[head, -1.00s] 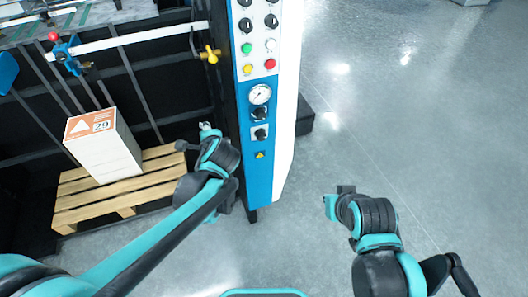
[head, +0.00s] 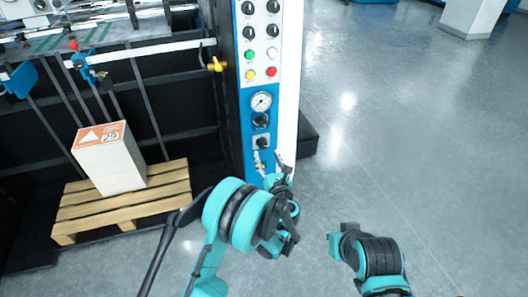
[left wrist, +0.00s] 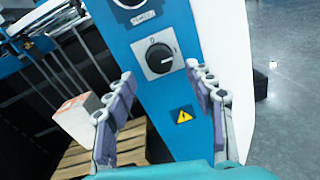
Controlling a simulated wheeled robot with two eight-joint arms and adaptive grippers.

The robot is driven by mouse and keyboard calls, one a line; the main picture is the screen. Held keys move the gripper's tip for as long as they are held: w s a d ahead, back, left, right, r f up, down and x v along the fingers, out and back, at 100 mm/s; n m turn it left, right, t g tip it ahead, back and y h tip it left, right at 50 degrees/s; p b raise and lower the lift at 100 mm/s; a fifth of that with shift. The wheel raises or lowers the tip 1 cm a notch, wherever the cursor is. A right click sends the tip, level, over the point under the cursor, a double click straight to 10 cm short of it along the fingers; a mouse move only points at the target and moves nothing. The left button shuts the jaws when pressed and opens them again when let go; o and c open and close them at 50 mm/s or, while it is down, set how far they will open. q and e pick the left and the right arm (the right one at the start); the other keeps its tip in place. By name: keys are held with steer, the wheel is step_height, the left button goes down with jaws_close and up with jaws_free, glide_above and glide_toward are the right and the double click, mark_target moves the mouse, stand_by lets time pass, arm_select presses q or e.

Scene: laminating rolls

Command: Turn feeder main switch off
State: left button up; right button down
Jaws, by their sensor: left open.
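The feeder main switch, a black rotary knob on a grey square plate, is low on the blue column front in the head view (head: 262,142). In the left wrist view the switch (left wrist: 159,57) has a 0 mark above it, and its white pointer line looks turned to the right. My left gripper (head: 269,163) is open, just below and in front of the switch. In the left wrist view its two fingers (left wrist: 160,75) stand on either side below the knob, with no visible contact. My right gripper (head: 339,240) is low over the floor, right of the column; its opening is unclear.
Above the switch are another dark knob (head: 261,120), a gauge (head: 262,101) and several buttons and selectors. A white box (head: 110,167) stands on a wooden pallet (head: 120,217) at left.

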mark_target(263, 147)
arm_select(q)
steer(key=b+x, duration=0.1)
steer(key=x, duration=0.4)
steer(key=shift+w, duration=0.1)
steer(key=shift+c, duration=0.3)
steer(key=c, duration=1.1)
